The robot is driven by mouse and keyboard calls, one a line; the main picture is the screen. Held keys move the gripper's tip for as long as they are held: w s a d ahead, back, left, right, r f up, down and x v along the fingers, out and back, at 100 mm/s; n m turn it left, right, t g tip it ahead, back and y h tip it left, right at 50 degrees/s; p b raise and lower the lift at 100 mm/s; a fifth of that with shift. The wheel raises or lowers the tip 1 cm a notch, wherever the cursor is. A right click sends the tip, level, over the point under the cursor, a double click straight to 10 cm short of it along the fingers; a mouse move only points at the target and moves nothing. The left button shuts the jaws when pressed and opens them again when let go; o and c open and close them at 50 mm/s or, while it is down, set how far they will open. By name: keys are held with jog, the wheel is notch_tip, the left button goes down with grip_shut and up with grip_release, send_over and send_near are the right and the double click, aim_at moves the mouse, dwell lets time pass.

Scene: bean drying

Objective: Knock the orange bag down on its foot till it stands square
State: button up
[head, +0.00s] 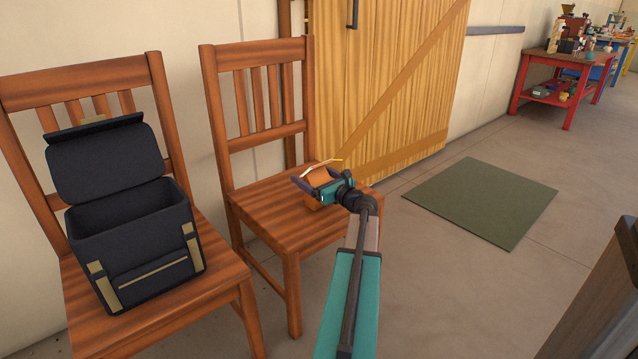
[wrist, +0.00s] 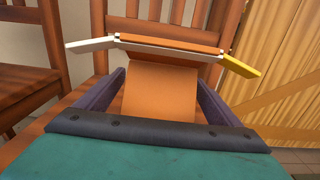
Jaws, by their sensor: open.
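The orange bag (wrist: 160,92) stands on the seat of the right-hand wooden chair (head: 285,215). It has a flat folded top edge with a white tab at the left end and a yellow tab at the right end. In the wrist view my gripper (wrist: 160,98) is open, with one purple finger on each side of the bag. I cannot tell whether the fingers touch it. In the head view the bag (head: 318,178) is partly hidden behind my gripper (head: 314,190). The bag's foot is hidden in both views.
A dark open backpack (head: 140,250) sits on the left-hand chair (head: 180,325). The right-hand chair's slatted back rises behind the bag. A wooden door (head: 390,80), a green mat (head: 482,200) and a red table (head: 545,95) with several items lie farther off. Floor around the mat is clear.

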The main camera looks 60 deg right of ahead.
jog(key=shift+w+d, duration=0.1)
jog(key=shift+w, duration=0.35)
jog(key=c, duration=1.4)
jog(key=shift+o, duration=0.2)
jog(key=shift+r, duration=0.1)
jog(key=shift+r+p, duration=1.1)
jog(key=shift+r, duration=0.05)
notch_tip(320, 180, down, 3)
jog(key=shift+r+b, duration=0.15)
jog(key=shift+b, duration=0.5)
jog(key=shift+r, duration=0.2)
jog(key=shift+r+p, duration=0.1)
jog(key=shift+p, duration=0.2)
